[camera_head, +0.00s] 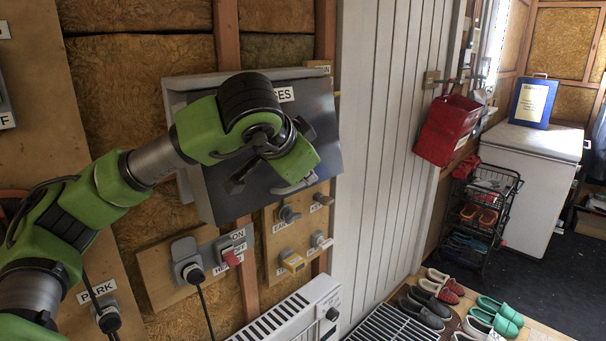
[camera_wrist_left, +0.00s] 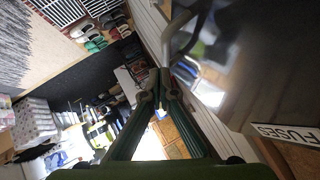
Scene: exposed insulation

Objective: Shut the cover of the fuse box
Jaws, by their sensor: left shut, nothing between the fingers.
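The grey metal cover (camera_head: 322,135) of the fuse box (camera_head: 176,98) hangs over the box front. It carries a label ending in "SES", and the label reads "FUSES" in the left wrist view (camera_wrist_left: 286,132). Its lower edge appears to stand out from the wall; how wide the gap is I cannot tell. A pale curved handle (camera_head: 292,188) sits near its lower right. My green left gripper (camera_head: 303,174) is in front of the cover close to the handle, shut and empty. Its fingers converge in the wrist view (camera_wrist_left: 157,78), near the blurred handle (camera_wrist_left: 181,42). Contact is unclear. My right gripper is not seen.
Below the box are boards with switches (camera_head: 289,214) and plugs (camera_head: 187,262), and a white heater (camera_head: 300,313). A white plank wall (camera_head: 380,120) is to the right. Beyond it are a red holder (camera_head: 446,128), a black cart (camera_head: 484,205) and shoes on the floor (camera_head: 496,316).

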